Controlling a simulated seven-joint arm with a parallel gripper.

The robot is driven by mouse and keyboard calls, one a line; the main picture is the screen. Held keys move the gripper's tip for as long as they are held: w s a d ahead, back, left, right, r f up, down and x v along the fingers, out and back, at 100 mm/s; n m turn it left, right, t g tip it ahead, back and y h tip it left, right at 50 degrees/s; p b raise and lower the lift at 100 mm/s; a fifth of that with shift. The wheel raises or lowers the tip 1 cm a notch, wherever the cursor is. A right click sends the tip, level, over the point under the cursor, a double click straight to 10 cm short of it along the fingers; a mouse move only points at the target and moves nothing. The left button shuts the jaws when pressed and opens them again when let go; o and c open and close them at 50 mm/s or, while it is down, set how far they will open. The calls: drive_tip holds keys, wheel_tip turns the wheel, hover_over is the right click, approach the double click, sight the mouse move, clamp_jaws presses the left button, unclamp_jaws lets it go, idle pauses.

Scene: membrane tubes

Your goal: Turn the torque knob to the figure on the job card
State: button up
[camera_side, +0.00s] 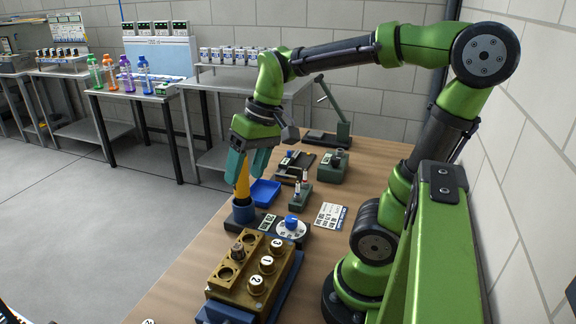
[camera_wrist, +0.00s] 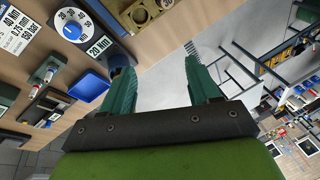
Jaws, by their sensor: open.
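The blue torque knob (camera_side: 291,222) sits on a round white dial, and also shows at the top left of the wrist view (camera_wrist: 72,30). Numbers ring the dial; where the knob points is too small to tell. A label (camera_wrist: 98,48) beside it reads 20 Nm. The job card (camera_side: 331,215) lies right of the dial; in the wrist view (camera_wrist: 18,32) it reads 40 Nm, 0.75 mm, 50 bar. My gripper (camera_side: 250,172) is open, left of and above the knob. Its fingers (camera_wrist: 165,80) are apart with no object visible between them.
A yellow tool (camera_side: 242,182) stands upright in a blue holder (camera_side: 243,211) just below my fingers; contact is unclear. A brass block with numbered caps (camera_side: 248,281) stands in front. A blue tray (camera_side: 265,192), a small green rack (camera_side: 300,195) and other fixtures stand behind.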

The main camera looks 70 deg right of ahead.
sight(291, 218)
drive_tip(key=d+f+m+g, duration=0.1)
drive_tip(key=d+f+g, duration=0.15)
drive_tip(key=d, duration=0.45)
drive_tip(key=d+f+m+g, duration=0.1)
drive_tip(key=d+g, duration=0.3)
drive_tip(key=d, duration=0.4)
drive_tip(key=x, duration=1.6)
drive_tip(key=shift+s+a+f, duration=0.1)
drive_tip(key=shift+a+f, duration=0.2)
drive_tip(key=shift+a, duration=0.2)
drive_tip(key=c, duration=1)
drive_tip(key=shift+y, duration=0.3)
drive_tip(key=shift+c, duration=0.2)
